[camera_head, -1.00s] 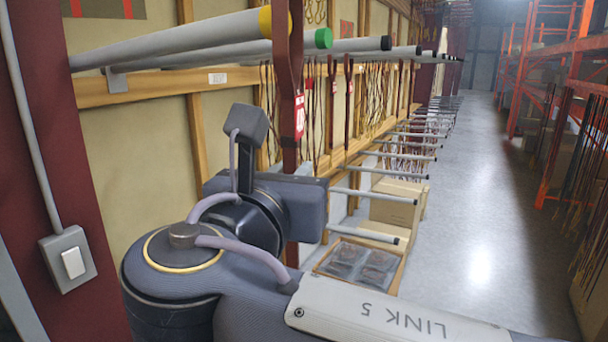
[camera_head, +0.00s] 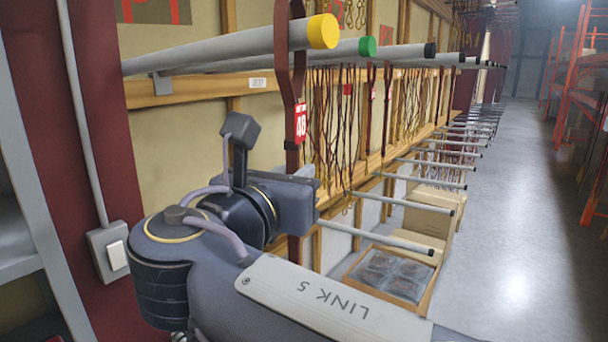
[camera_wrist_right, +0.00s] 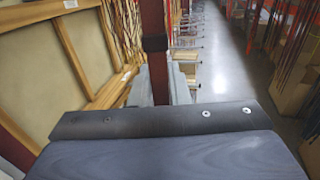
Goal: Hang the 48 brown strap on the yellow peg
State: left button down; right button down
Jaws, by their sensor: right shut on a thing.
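The brown strap (camera_head: 291,85) with its red-and-white "48" tag (camera_head: 301,123) hangs upright at the outer end of the yellow-capped peg (camera_head: 322,31). My left gripper is not in view.
A green-capped peg (camera_head: 367,47) and a black-capped peg (camera_head: 429,50) lie just beyond. Lower pegs (camera_head: 375,236) jut out along the wall. Cardboard boxes (camera_head: 428,222) and an open tray (camera_head: 432,296) stand below. The aisle floor (camera_head: 510,230) is clear.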

jog(key=shift+w+a+f, duration=0.25)
jog(key=shift+a+f, duration=0.1)
jog(key=shift+f, duration=0.25)
jog(key=shift+w+a+f, duration=0.2)
jog(key=shift+a+f, duration=0.1)
jog(key=shift+f, duration=0.25)
jog(key=c, duration=1.3)
grip_release()
